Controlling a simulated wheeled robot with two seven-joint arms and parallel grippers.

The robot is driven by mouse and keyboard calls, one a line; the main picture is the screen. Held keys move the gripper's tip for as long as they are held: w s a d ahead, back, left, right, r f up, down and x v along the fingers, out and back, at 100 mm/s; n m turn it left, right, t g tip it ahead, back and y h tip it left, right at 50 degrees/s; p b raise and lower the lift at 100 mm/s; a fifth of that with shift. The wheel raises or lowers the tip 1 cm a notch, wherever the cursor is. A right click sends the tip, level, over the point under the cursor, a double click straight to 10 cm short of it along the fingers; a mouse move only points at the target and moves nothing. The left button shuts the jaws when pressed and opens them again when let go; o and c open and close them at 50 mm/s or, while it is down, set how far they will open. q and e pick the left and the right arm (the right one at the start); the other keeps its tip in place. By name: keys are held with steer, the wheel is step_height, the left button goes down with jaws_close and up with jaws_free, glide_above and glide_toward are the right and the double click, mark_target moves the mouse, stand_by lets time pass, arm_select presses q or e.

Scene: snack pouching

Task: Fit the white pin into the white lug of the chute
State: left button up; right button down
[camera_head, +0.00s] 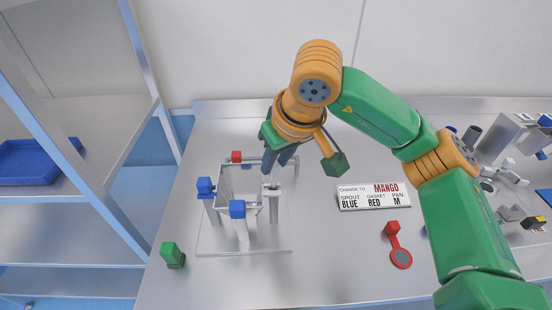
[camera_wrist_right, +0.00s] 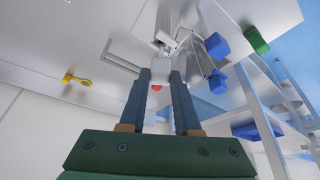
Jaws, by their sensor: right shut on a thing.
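My right gripper (camera_head: 274,166) points down over the right side of the chute stand, seen in the head view. In the right wrist view its two dark fingers (camera_wrist_right: 161,76) are shut on a small white piece (camera_wrist_right: 161,65), which appears to be the white pin. The chute (camera_head: 238,180) is a grey-white open frame on a pale baseplate (camera_head: 215,247), with blue-topped posts at its front and left. A white post (camera_head: 273,203) stands just below the fingertips. The lug is not clearly distinguishable, and I cannot tell whether the pin touches it. My left gripper is not in view.
Blue blocks (camera_head: 237,209) (camera_head: 204,186) top nearby posts; a red block (camera_head: 236,156) is behind. A green block (camera_head: 173,255) stands front left. A shelf with a blue tray (camera_head: 30,162) is left.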

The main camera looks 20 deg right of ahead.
mark_target(277, 175)
steer(key=shift+f+b, duration=1.7)
steer(key=shift+f, duration=0.35)
steer(key=c, duration=0.5)
jaws_free()
steer(key=shift+c, duration=0.2)
steer(key=v, duration=0.7)
